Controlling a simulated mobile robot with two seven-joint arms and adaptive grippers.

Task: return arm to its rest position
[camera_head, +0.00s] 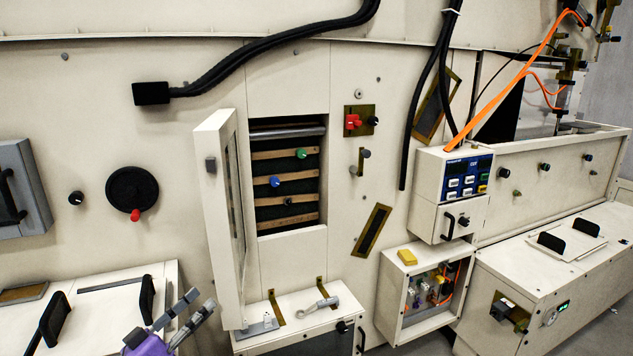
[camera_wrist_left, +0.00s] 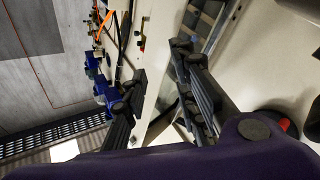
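My left gripper (camera_head: 200,301) shows at the bottom of the head view, a purple body with grey fingers. My right gripper is in neither view.
An open white door (camera_head: 221,210) juts out beside a hatch with slatted shelves (camera_head: 288,218). A low bench (camera_head: 300,297) holds a grey handle piece. A white cabinet with black handles (camera_head: 100,310) is at the lower left. A black handwheel (camera_head: 130,188) is on the panel above.

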